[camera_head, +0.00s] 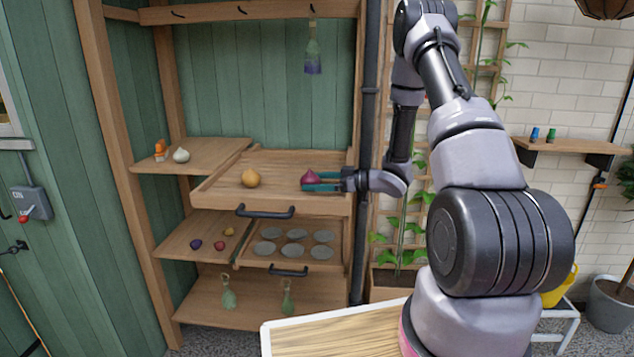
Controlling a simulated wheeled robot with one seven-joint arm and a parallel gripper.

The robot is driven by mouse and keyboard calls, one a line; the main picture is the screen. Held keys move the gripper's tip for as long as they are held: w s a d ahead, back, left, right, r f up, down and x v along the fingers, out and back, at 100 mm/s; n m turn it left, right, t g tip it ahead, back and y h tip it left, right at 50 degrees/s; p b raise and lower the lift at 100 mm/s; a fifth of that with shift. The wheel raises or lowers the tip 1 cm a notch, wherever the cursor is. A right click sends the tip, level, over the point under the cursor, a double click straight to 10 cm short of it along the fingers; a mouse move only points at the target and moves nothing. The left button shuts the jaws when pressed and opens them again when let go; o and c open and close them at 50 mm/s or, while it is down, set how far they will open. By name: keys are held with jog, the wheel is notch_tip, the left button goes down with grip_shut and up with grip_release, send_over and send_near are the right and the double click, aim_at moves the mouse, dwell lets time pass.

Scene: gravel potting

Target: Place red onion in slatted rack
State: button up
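The red onion (309,176) is at the right side of a pulled-out wooden tray with a slatted-looking floor, which I take for the slatted rack (222,197). My gripper (312,182) reaches in from the right, low over the tray. Its teal fingers lie on either side of the onion, one behind it and one in front, hiding its lower part. I cannot tell whether the fingers press on the onion, or whether it rests on the tray floor. A yellow onion (250,178) sits in the left part of the same tray.
A white bulb (181,155) and an orange item (160,150) stand on the upper left shelf. Below are small bulbs (196,244) and a tray of grey discs (295,234). A dark post (366,120) stands right of the shelves. The tray's middle is clear.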

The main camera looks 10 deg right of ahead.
jog(key=shift+s+f, duration=0.25)
jog(key=shift+f, duration=0.25)
jog(key=shift+r, duration=0.3)
jog(key=v, duration=1.2)
jog(key=shift+w+r, duration=0.25)
jog(key=shift+r, duration=0.15)
